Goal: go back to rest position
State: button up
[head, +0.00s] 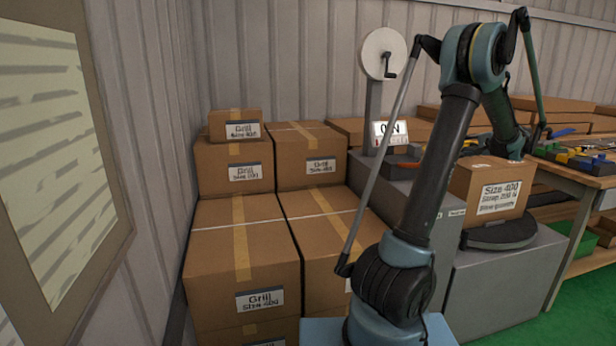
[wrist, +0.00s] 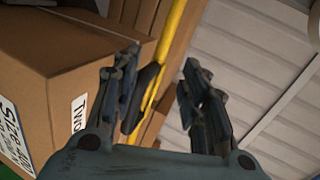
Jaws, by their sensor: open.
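My gripper (wrist: 160,68) shows in the wrist view with its two dark fingers apart and nothing held between them. In the head view my arm rises from the base, bends at the top and comes down behind a cardboard box; the gripper's fingers are hidden there. That box (head: 485,187), labelled "Size 400", sits on a dark round turntable (head: 500,234). A box (wrist: 60,65) with a white size label fills the left of the wrist view, beside and beyond the left finger.
Stacked "Grill" boxes (head: 240,240) stand left of my arm against the corrugated wall (head: 290,60). A grey cabinet (head: 490,290) carries the turntable. A workbench (head: 570,178) with colored bins is at right. A yellow bar (wrist: 170,50) runs behind the finger gap. Green floor lies at lower right.

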jog(key=s+a+r+n+g, duration=0.1)
jog(key=s+a+n+g, duration=0.2)
jog(key=a, duration=1.3)
jog(key=s+a+n+g, duration=0.2)
jog(key=s+a+n, duration=0.1)
jog(key=a, duration=1.2)
jog(key=s+a+f+n+g+h, duration=0.1)
jog(key=s+a+f+n, duration=0.1)
jog(key=s+a, duration=0.6)
jog(key=s+a+f+n+h, duration=0.1)
jog(key=s+a+f+n, duration=0.2)
jog(key=s+a, duration=0.35)
jog(key=s+a+f+n+h, duration=0.2)
jog(key=s+a+f+n, duration=0.1)
jog(key=s, duration=0.6)
jog(key=s+f+g, duration=0.5)
jog(key=s+f, duration=0.6)
jog(key=s, duration=0.4)
jog(key=shift+d+f+g, duration=0.15)
jog(key=shift+g, duration=0.15)
jog(key=shift+w, duration=0.1)
jog(key=shift+w+f, duration=0.2)
jog(key=shift+w, duration=0.2)
